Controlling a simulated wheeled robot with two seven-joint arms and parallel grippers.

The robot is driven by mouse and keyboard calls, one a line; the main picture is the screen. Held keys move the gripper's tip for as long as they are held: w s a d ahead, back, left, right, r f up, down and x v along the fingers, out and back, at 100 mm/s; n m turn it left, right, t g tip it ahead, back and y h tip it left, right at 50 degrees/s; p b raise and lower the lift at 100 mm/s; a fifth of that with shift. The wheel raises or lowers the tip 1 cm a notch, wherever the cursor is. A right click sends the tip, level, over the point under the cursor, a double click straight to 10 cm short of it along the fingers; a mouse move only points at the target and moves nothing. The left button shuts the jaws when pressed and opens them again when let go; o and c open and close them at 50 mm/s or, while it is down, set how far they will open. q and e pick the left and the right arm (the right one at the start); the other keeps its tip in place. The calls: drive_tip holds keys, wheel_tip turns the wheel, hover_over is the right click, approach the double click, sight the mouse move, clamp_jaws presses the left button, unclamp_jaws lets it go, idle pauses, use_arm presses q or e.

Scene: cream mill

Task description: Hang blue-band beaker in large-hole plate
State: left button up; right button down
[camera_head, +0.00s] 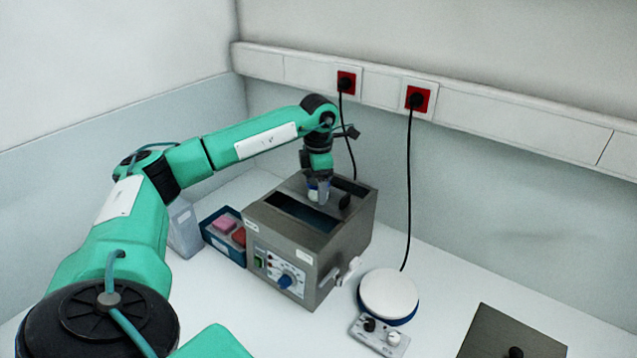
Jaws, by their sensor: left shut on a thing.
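A grey metal water bath (281,237) stands on the white bench near the middle, with a dark opening in its top. A grey plate lies across part of that top. My left gripper (319,194) points straight down over this top and is shut on a small beaker with a blue band (313,187), largely hidden by the fingers. I cannot tell whether the beaker is in a hole of the plate or above it. My right gripper is out of view.
A blue tray (211,238) with pink and red blocks stands left of the bath, beside a pale box (183,229). A round white-topped device (388,294) with a control box stands right. A dark plate with a knob (490,338) lies front right. Two cables hang behind.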

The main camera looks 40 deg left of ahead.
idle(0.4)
use_arm(q)
drive_tip(key=shift+f, duration=0.3)
